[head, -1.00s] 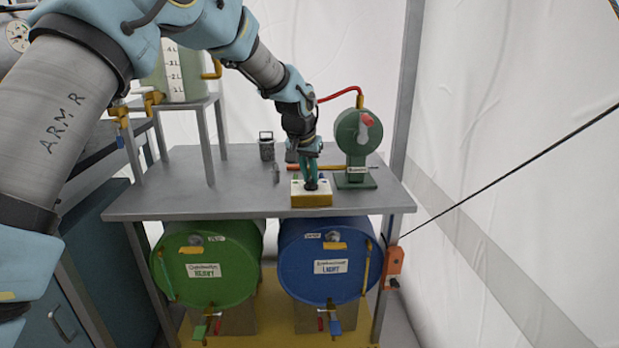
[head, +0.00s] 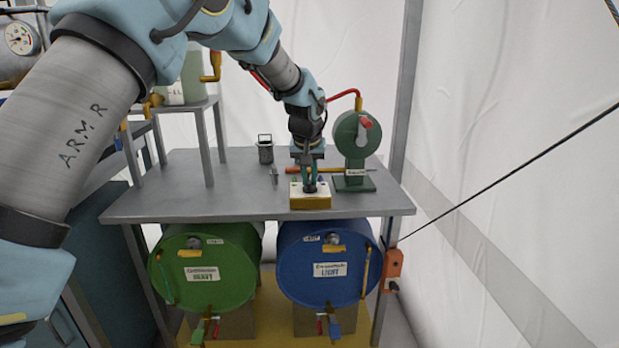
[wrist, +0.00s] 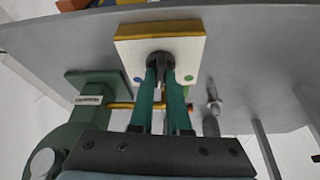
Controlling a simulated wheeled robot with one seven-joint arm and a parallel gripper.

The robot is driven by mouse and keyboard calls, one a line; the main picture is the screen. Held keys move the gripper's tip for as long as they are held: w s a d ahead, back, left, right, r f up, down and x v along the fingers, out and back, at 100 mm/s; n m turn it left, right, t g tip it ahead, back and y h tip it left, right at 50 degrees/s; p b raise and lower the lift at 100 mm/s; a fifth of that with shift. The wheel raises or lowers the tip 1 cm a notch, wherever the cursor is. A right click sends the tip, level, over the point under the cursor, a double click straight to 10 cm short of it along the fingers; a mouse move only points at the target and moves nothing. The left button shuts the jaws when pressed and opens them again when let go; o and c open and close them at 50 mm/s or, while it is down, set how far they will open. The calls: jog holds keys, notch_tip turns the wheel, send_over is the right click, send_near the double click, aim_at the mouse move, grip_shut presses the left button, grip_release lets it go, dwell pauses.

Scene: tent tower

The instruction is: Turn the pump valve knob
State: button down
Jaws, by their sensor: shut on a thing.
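The pump valve knob (wrist: 159,62) is a small dark knob on a white-topped box with yellow sides (head: 311,201), near the front edge of the grey table. In the wrist view the box (wrist: 185,48) has a blue dot and a green dot beside the knob. My gripper (head: 310,188) points down over the box. Its two green fingers (wrist: 162,85) are shut on the knob, one on each side. The fingers partly hide the knob in both views.
A green pump housing (head: 352,140) with a red-tipped handle stands right of my gripper. A small dark canister (head: 265,150) stands behind to the left. A green drum (head: 205,268) and a blue drum (head: 328,265) lie under the table (head: 160,205). The table's front left is clear.

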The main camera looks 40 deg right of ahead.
jog(key=c, duration=0.9)
grip_release()
jog(key=shift+r, duration=0.1)
jog(key=v, duration=1)
jog(key=shift+a+r, duration=0.15)
jog(key=shift+r, duration=0.15)
